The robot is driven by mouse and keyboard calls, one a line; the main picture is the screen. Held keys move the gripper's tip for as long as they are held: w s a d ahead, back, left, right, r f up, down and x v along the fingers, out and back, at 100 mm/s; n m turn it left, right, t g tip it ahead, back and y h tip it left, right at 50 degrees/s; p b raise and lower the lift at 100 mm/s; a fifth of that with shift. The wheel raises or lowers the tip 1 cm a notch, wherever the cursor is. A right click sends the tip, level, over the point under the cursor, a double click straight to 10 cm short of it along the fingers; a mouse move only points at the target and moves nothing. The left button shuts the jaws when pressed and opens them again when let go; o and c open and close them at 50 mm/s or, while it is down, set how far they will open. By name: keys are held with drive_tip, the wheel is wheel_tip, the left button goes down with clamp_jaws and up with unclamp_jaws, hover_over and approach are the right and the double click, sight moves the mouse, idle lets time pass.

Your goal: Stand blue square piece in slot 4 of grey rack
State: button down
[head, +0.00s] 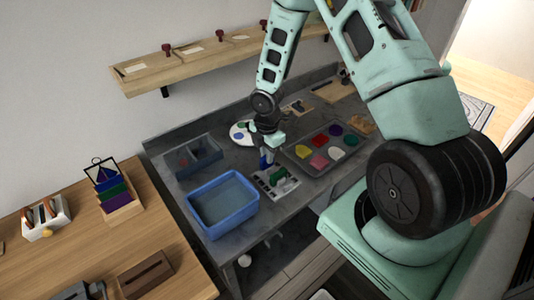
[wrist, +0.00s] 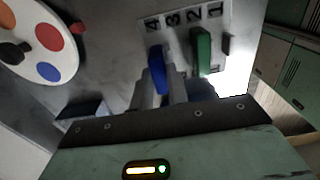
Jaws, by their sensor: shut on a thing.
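My gripper (wrist: 160,88) is shut on the blue square piece (wrist: 157,70), seen nearly edge-on between the fingers. In the head view my gripper (head: 266,150) points down over the grey rack (head: 288,187), with the blue piece (head: 263,162) beneath it. In the wrist view the rack (wrist: 183,30) shows the labels 4, 3, 2, 1 from left to right. The blue piece lines up below label 4; its lower edge is hidden, so I cannot tell whether it is in the slot. A green piece (wrist: 203,50) stands in line with label 2.
A blue bin (head: 222,205) stands close left of the rack. A grey tray of coloured pieces (head: 300,152) lies to the right. A round white palette (head: 241,134) lies behind, and a grey divided box (head: 198,156) stands at back left.

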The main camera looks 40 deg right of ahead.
drive_tip(key=shift+f+b, duration=0.7)
drive_tip(key=shift+f, duration=0.4)
idle(0.4)
drive_tip(key=c, duration=1.3)
unclamp_jaws()
drive_tip(key=shift+r, duration=0.15)
drive_tip(key=shift+r+p, duration=3.35)
drive_tip(key=shift+r, duration=0.1)
